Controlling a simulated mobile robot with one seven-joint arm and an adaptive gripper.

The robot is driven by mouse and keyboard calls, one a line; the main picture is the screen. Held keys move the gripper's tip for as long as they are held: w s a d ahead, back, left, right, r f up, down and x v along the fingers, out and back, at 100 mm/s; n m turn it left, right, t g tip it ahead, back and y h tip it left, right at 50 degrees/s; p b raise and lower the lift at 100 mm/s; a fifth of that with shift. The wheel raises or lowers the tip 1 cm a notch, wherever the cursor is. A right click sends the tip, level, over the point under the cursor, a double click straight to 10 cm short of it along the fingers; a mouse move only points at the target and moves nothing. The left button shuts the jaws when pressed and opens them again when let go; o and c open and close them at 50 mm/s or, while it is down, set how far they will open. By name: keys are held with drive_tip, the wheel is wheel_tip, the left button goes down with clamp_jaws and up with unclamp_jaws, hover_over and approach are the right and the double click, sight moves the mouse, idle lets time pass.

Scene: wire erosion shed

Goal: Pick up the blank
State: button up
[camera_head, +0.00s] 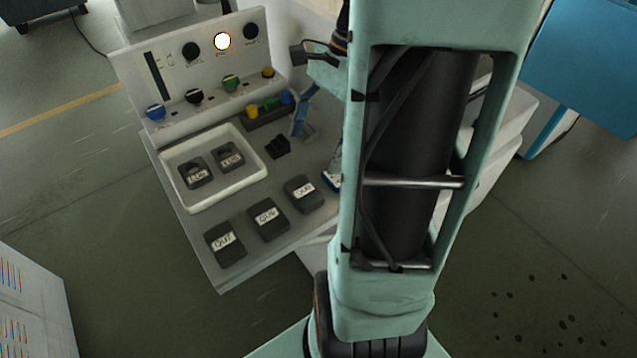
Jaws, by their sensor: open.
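Several dark blocks with white labels, which look like blanks, are on the grey bench. Three lie in a row at the front: a left block (225,243), a middle block (268,219) and a right block (304,194). Two more, a left one (196,173) and a right one (231,157), sit inside a white tray (184,202). I cannot tell which one is meant. My gripper (303,118) shows only in part beside my arm, above the bench's right side, apart from the labelled blocks. It is open, and my arm hides the rest.
Behind the tray stands a control panel (174,98) with knobs and a lit white lamp (222,41). A small holder with coloured pieces (268,108) and a small black item (278,147) lie right of the tray. A blue cabinet (590,65) stands far right.

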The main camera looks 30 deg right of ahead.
sight(304, 191)
drive_tip(key=x, duration=1)
drive_tip(key=shift+s+d+f+b, duration=0.2)
drive_tip(key=shift+d+b, duration=0.15)
drive_tip(key=shift+b, duration=0.05)
drive_tip(key=shift+r, duration=0.1)
drive_tip(key=c, duration=2.1)
